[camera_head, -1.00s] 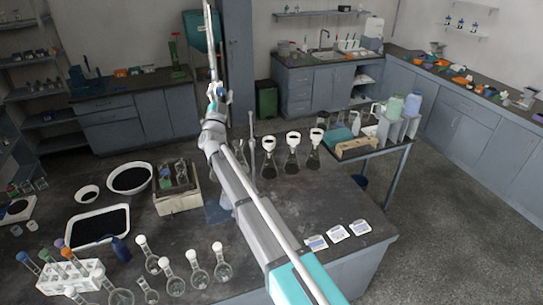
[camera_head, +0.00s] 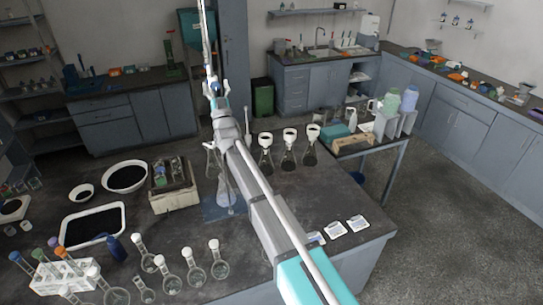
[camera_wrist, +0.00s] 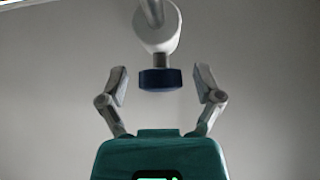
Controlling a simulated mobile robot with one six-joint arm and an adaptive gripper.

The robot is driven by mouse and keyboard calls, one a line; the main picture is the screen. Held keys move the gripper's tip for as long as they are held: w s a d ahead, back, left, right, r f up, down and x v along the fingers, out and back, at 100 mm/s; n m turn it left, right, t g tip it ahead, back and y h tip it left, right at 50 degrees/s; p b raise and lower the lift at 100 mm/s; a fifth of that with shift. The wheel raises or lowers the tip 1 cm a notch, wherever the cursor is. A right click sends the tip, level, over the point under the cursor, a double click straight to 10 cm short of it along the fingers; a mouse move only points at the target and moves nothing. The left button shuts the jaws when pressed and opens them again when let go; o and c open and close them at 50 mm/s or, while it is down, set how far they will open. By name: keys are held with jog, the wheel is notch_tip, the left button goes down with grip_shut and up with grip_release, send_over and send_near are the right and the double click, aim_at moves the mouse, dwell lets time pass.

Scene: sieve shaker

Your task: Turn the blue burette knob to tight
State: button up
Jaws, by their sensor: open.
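The blue burette knob (camera_wrist: 160,79) is a short dark blue cylinder at the end of a pale grey stopcock body (camera_wrist: 158,35) in the wrist view. My gripper (camera_wrist: 162,88) is open, with one finger on each side of the knob and a visible gap on both sides. In the head view, the burette (camera_head: 206,40) is a tall, thin, upright tube. My gripper also shows there (camera_head: 217,92), beside the tube's lower part. The knob is too small and partly hidden there, and its turn angle cannot be told.
A flask (camera_head: 226,192) stands on a blue base below the burette. Several dark-filled flasks with white funnels (camera_head: 289,145) stand to its right. Trays with dark contents (camera_head: 92,222), round flasks (camera_head: 195,275) and a tube rack (camera_head: 62,275) occupy the bench's left side.

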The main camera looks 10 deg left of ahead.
jog(key=shift+n+g+y, duration=0.4)
jog(key=shift+n+y, duration=0.2)
jog(key=shift+y, duration=0.1)
jog(key=b+v, duration=1)
jog(key=v, duration=0.4)
jog(key=w+d+f+m+g+h+b, duration=0.1)
jog(key=w+d+f+g+h, duration=0.1)
jog(key=d+f, duration=0.5)
jog(key=w+d+f+g+h+b, duration=0.1)
jog(key=w+d+f+g+h, duration=0.2)
jog(key=d+f, duration=0.4)
jog(key=shift+w+d+f+m+g+h, duration=0.25)
jog(key=shift+f+m+g+h, duration=0.2)
jog(key=shift+h, duration=0.65)
